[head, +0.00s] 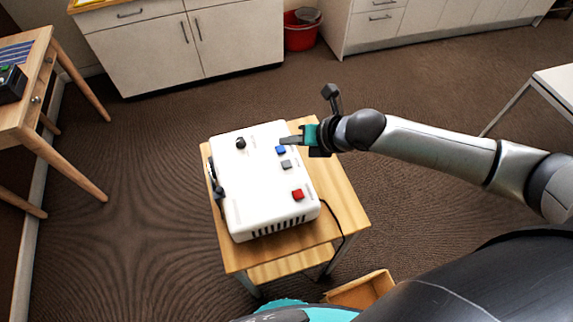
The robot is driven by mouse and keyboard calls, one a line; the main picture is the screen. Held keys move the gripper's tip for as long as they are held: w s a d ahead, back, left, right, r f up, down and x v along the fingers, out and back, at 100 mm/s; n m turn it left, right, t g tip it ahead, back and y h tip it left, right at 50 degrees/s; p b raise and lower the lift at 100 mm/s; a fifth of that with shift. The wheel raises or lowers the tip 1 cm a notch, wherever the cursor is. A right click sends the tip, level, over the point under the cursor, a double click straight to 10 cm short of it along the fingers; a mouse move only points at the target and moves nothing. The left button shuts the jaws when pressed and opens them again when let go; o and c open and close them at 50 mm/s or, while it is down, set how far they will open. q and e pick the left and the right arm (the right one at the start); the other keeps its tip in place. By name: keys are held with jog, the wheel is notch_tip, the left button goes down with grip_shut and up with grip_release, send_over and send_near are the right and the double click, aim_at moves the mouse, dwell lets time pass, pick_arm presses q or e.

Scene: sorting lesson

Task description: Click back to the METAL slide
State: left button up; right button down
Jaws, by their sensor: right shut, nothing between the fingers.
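A white slide projector (250,200) lies on a small wooden stand (340,200). Its top carries a blue button (280,149), a grey button (286,164), a red button (298,194) and a black knob (240,143). My right gripper (284,140) is shut and empty, its tip just above the blue button in the picture; I cannot tell whether it touches the projector. The projected slide is not in view. My left gripper is not in view.
A wooden table (38,95) stands at the left with a dark device (11,84) on it. White cabinets (190,45) and a red bucket (300,36) are at the back. A wooden box (362,290) is below the stand. A dark cable (336,222) hangs beside the projector.

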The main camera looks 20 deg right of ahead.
aim_at(290, 167)
notch_tip(290, 167, down, 6)
jog(key=b, duration=0.5)
jog(key=shift+f, duration=0.5)
dwell(1.4)
jog(key=shift+f+b, duration=0.4)
jog(key=shift+b, duration=0.05)
jog(key=shift+f+b, duration=0.3)
jog(key=shift+f, duration=0.15)
dwell(0.5)
jog(key=shift+r, duration=0.1)
jog(key=shift+r+p, duration=0.8)
jog(key=shift+p, duration=0.15)
